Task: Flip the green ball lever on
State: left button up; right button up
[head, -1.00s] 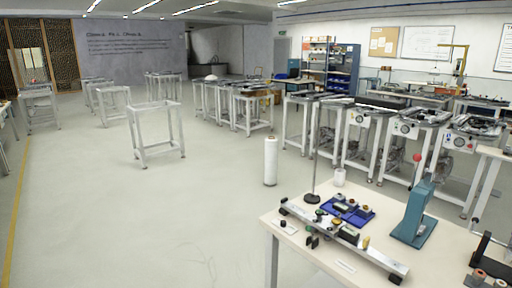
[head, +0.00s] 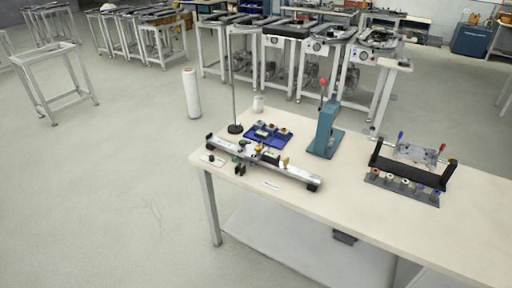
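I cannot clearly make out a lever with a green ball. A teal lever press (head: 325,132) stands on the bench, and the ball on its lever (head: 323,82) is red. A black-framed device (head: 409,172) on the right of the bench has one blue-tipped and one red-tipped lever. A metal rail (head: 290,169) with small green, yellow and dark fittings lies at the bench's left; these are too small to tell apart. Neither of my grippers is in view.
The pale workbench (head: 345,205) fills the lower right, its front right top bare. A blue tray (head: 268,135) of small parts and a thin pole stand behind the rail. A white roll (head: 191,94) stands on the floor left of it. Open floor lies at left.

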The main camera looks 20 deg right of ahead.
aim_at(235, 159)
jog(key=i+j+z, duration=0.1)
jog(key=j, duration=0.3)
jog(key=i+j, duration=0.25)
jog(key=j, duration=0.15)
jog(key=i+j+z, duration=0.15)
jog(key=j, duration=0.25)
jog(key=i+j+z, duration=0.1)
jog(key=j, duration=0.3)
jog(key=i+j, duration=0.15)
jog(key=j, duration=0.3)
jog(key=i+j+z, duration=0.15)
jog(key=j, duration=0.25)
jog(key=i+j, duration=0.1)
jog(key=j, duration=0.35)
jog(key=i+j+z, duration=0.15)
jog(key=j, duration=0.3)
